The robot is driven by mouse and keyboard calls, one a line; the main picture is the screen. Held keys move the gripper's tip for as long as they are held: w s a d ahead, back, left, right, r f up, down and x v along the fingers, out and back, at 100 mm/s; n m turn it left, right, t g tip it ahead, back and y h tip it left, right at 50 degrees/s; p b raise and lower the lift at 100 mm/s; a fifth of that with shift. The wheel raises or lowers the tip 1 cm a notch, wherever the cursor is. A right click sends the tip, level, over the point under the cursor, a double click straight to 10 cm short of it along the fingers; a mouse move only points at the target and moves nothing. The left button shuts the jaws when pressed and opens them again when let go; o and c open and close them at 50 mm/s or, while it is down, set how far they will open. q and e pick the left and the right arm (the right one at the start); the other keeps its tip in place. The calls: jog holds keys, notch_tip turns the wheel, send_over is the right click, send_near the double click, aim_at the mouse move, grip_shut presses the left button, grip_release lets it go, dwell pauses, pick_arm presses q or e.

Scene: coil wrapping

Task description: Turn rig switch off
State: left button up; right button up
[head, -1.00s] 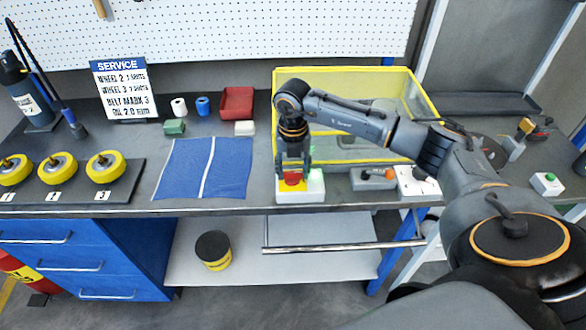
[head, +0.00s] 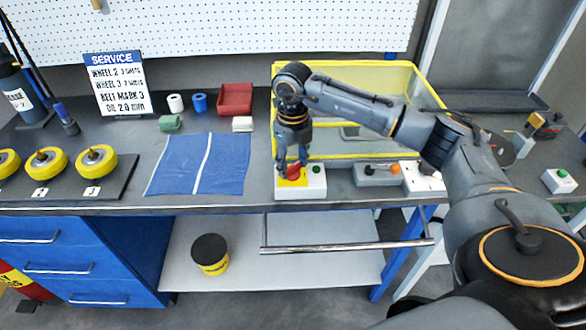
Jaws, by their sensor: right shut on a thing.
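The rig switch (head: 313,187) is a pale box at the front of the bench, with a red knob (head: 295,172) on a yellow plate (head: 284,182) and a small green button on its right part. My right gripper (head: 292,168) points down over the yellow plate. It is shut on the red knob, and its fingers hide part of it. My left gripper is not in view.
A yellow-framed clear guard (head: 434,90) stands behind the switch. A steel rail (head: 345,246) runs below the bench edge.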

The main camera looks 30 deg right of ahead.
aim_at(292, 165)
jog(key=n+b, duration=0.3)
jog(key=n, duration=0.2)
jog(key=shift+w+f, duration=0.1)
jog(key=shift+n+b, duration=1.1)
jog(key=shift+n, duration=1.4)
jog(key=o, duration=1.2)
jog(key=shift+c, duration=0.2)
notch_tip(292, 165, up, 12)
